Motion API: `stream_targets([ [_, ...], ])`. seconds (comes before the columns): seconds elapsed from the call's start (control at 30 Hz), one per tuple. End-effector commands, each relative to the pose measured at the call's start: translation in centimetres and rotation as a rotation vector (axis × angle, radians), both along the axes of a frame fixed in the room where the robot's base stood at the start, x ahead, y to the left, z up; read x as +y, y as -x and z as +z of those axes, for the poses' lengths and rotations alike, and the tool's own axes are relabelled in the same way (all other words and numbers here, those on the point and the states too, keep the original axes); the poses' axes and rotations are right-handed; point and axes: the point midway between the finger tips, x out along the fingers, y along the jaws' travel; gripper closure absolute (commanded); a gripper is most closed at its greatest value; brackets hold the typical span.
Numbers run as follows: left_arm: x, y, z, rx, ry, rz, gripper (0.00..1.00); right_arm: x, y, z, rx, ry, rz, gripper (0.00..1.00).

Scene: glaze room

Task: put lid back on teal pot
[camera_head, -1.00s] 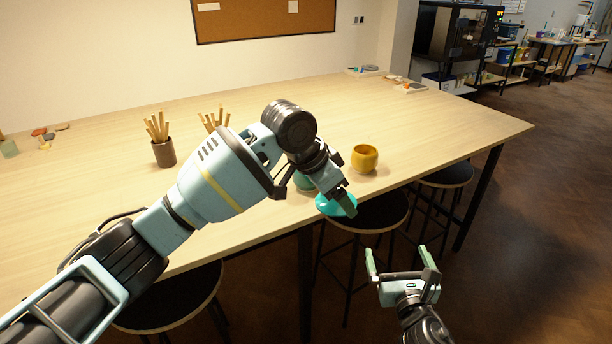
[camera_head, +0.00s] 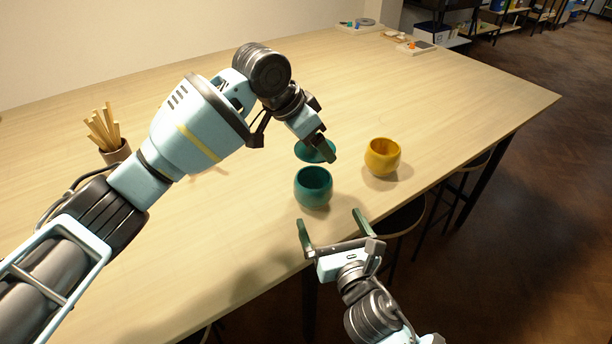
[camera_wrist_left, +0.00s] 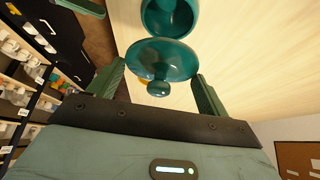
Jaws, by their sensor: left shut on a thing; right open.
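The teal pot (camera_head: 313,190) stands upright and open on the table near its front edge. The teal lid (camera_head: 309,153) is in my left gripper (camera_head: 326,152), raised above the table and behind the pot in the head view. In the left wrist view the lid (camera_wrist_left: 160,57), with its round knob (camera_wrist_left: 158,88), lies between my left fingers, and the pot's mouth (camera_wrist_left: 170,14) is just beyond it. My right gripper (camera_head: 331,218) is open and empty, in front of the pot by the table edge.
A yellow pot (camera_head: 382,157) stands to the right of the teal pot. A brown cup of wooden sticks (camera_head: 115,151) is at the left. Small trays (camera_head: 415,47) lie at the far end. Stools are under the front edge. The table's middle right is clear.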

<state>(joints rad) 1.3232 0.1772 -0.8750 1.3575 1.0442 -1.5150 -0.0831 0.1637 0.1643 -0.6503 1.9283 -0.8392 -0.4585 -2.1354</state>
Motion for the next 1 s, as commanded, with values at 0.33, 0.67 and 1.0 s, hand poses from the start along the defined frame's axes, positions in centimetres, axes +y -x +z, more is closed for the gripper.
stream_targets([
  [0.33,0.0,0.0,0.0,-0.001,0.001,-0.001,0.45,0.0,0.0,-0.1,0.001,0.0,0.0,0.0],
  [0.67,0.0,0.0,0.0,-0.001,0.001,-0.001,0.45,0.4,-1.5,0.0,-0.001,0.001,-0.002,0.0],
  [1.0,0.0,0.0,0.0,-0.001,0.001,-0.001,0.45,2.2,-6.8,0.1,-0.001,0.001,-0.002,0.0],
])
